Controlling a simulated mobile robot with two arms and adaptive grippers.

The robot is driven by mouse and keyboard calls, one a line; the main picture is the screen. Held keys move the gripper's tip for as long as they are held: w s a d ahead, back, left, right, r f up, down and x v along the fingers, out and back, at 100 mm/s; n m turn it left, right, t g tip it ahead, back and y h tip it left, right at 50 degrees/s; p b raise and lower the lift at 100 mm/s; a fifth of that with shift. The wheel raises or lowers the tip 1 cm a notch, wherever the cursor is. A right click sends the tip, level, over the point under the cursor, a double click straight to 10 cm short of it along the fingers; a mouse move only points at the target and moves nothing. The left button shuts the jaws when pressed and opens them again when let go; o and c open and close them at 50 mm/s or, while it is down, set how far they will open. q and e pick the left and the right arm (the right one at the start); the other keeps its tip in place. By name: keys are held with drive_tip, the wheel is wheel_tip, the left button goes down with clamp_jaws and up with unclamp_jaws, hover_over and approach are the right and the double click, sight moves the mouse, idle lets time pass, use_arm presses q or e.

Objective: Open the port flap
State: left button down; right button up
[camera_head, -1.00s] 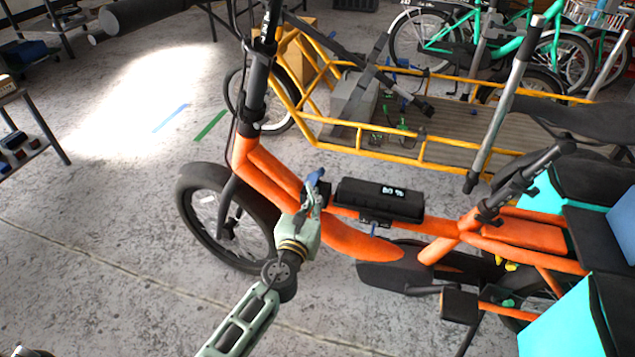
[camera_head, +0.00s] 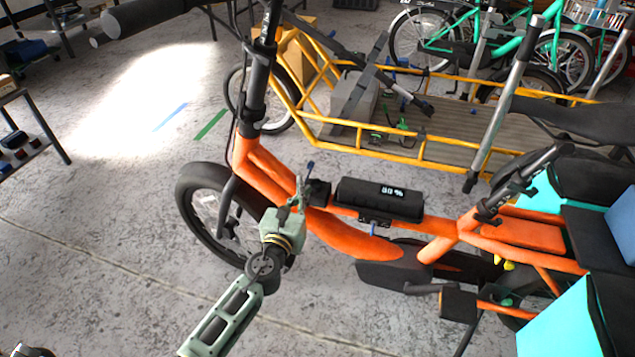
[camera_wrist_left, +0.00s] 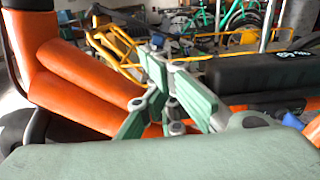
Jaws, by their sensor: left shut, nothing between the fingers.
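The orange cargo bike (camera_head: 345,236) stands across the head view, with a black battery pack (camera_head: 378,200) with a lit percent display on its frame. A small black port box (camera_head: 318,191) sits at the battery's left end. A small thin blue piece (camera_head: 310,168), which looks like the port flap, stands up at the box; whether it is fully open I cannot tell. My left gripper (camera_head: 299,183) is shut and empty, its tips just left of the box and the blue piece. In the left wrist view the gripper's green fingers (camera_wrist_left: 172,88) hide the port area.
The bike's black steering column (camera_head: 258,85) rises to the left of the gripper. A blue key-like piece (camera_head: 373,230) hangs under the battery. A yellow-framed cargo bike (camera_head: 440,165) stands behind.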

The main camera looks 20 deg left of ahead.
use_arm(q)
drive_tip(key=a, duration=0.2)
drive_tip(key=shift+w+a+r, duration=0.1)
drive_tip(key=shift+a+r, duration=0.2)
drive_tip(key=shift+a, duration=0.05)
use_arm(e)
drive_tip(key=shift+a+f, duration=0.1)
drive_tip(key=shift+f, duration=0.55)
use_arm(q)
drive_tip(key=s+d, duration=0.2)
drive_tip(key=s, duration=0.6)
use_arm(e)
drive_tip(key=shift+w+f, duration=0.15)
drive_tip(key=shift+w, duration=0.1)
use_arm(q)
drive_tip(key=shift+s+a, duration=0.1)
drive_tip(key=shift+a, duration=0.05)
use_arm(e)
drive_tip(key=shift+s, duration=0.15)
